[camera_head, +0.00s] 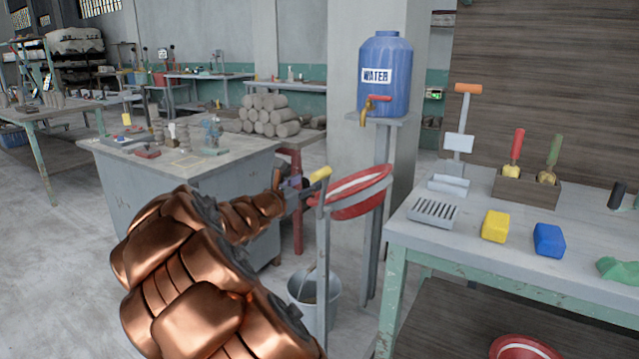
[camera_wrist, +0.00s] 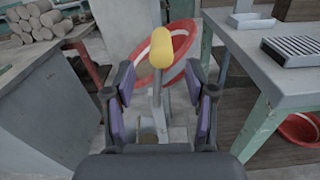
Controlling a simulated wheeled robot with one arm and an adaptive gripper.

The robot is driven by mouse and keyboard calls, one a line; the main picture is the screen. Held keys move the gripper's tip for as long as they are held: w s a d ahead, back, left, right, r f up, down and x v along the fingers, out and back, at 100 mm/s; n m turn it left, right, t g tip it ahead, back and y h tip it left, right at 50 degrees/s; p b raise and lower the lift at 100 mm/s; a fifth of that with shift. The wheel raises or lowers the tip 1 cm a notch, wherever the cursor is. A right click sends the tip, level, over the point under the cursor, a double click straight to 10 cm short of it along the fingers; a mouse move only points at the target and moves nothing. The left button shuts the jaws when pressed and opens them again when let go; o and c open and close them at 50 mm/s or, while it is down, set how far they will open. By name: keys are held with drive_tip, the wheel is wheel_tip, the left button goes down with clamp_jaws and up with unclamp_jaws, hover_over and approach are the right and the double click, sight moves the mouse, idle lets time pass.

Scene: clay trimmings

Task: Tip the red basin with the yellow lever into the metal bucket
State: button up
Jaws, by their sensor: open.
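The red basin (camera_head: 372,194) with a pale inside hangs on a grey stand, its right side higher than its left in the head view. It also shows behind the lever in the wrist view (camera_wrist: 183,36). The yellow lever (camera_head: 321,173) has a rounded grip on a grey bar. In the wrist view the lever (camera_wrist: 161,48) stands in line with the gap between the fingers. My gripper (camera_wrist: 160,92) is open, and I cannot tell whether it touches the lever. The metal bucket (camera_head: 330,297) stands on the floor below, partly hidden by the stand post.
A green-legged table (camera_head: 465,250) with a yellow block, blue block and tools stands close on the right. A grey workbench (camera_head: 205,170) is on the left. A blue water tank (camera_head: 384,75) stands behind the basin. Another red basin (camera_head: 520,347) is below the right table.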

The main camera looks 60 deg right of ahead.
sight(320, 175)
drive_tip(key=d, duration=0.7)
drive_tip(key=shift+w+d, duration=0.1)
drive_tip(key=shift+d, duration=0.1)
clamp_jaws()
idle(0.4)
